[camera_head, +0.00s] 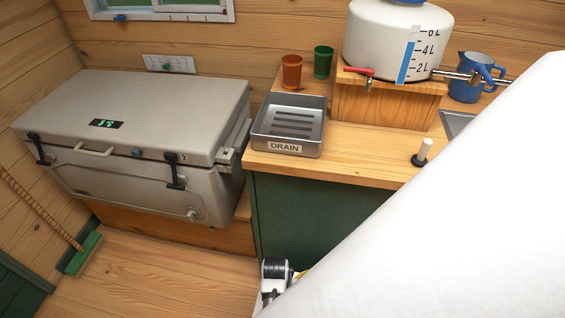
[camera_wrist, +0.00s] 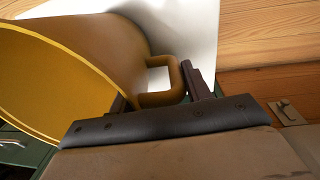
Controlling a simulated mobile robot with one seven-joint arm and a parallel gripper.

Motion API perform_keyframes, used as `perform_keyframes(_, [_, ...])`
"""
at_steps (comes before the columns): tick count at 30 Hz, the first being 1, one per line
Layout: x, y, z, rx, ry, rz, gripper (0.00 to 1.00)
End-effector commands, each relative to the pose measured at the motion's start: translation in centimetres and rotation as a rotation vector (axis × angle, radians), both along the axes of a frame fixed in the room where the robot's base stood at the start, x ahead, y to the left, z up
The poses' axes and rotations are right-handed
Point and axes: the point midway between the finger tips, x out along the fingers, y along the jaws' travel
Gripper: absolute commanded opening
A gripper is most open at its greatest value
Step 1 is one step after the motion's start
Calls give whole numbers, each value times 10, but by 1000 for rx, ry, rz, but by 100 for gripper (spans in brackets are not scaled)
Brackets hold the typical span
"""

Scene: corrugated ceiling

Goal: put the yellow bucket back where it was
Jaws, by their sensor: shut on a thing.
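The yellow bucket (camera_wrist: 110,45) fills the left of the wrist view, its open mouth facing left and its looped handle (camera_wrist: 178,78) on the right side. My gripper (camera_wrist: 157,92) has its two dark fingers on either side of the handle and is shut on it. In the head view only a small yellow sliver (camera_head: 301,273) shows at the bottom, beside a dark and white part of my arm. The rest of the bucket and my fingers are hidden there behind my white arm. I cannot tell whether the bucket touches anything below.
A metal drain tray (camera_head: 290,124) sits on the wooden counter (camera_head: 370,151), with orange (camera_head: 291,72) and green (camera_head: 322,62) cups behind. A white water tank (camera_head: 390,40) stands on a wooden stand, a blue jug (camera_head: 465,75) beside it. A grey cooler (camera_head: 140,145) stands left.

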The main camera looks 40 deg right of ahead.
Motion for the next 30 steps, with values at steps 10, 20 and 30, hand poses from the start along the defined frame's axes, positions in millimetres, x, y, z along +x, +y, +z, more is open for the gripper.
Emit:
perform_keyframes(10, [0, 0, -3, -1, 1, 0, 0])
perform_keyframes(20, [0, 0, -3, 0, 0, 0, 70])
perform_keyframes(30, [2, 1, 22, -2, -2, 1, 70])
